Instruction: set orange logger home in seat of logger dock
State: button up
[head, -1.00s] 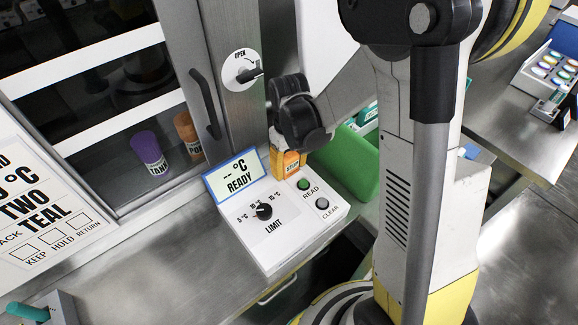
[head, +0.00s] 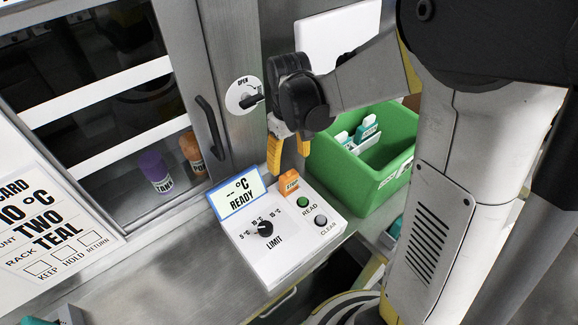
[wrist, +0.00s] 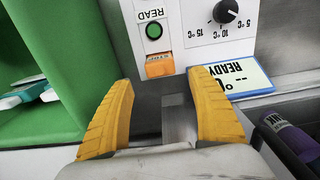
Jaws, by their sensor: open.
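The orange logger (head: 289,182) sits upright at the back right corner of the white logger dock (head: 285,253), beside the display that reads "-- °C READY". It also shows in the wrist view (wrist: 160,66), close to the green READ button. How deep it sits in the seat I cannot tell. My gripper (head: 288,160) is open and empty, above and behind the logger, apart from it. In the wrist view its two yellow fingers (wrist: 165,95) are spread, with the logger beyond the gap between them.
A green bin (head: 375,185) holding teal-and-white items stands right of the dock. A glass-doored cabinet (head: 195,110) with purple (head: 155,170) and orange (head: 191,153) containers is at left. A printed card (head: 45,225) stands at far left. The counter in front is clear.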

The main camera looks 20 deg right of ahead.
jog(key=shift+r, duration=0.55)
jog(key=s+r+m+t, duration=0.3)
jog(key=s+r+t, duration=0.4)
jog(key=s+r, duration=0.4)
jog(key=shift+s+r+m, duration=0.15)
jog(key=shift+s+m, duration=0.15)
jog(key=shift+s, duration=0.6)
jog(key=shift+f+b, duration=0.4)
jog(key=shift+f, duration=0.05)
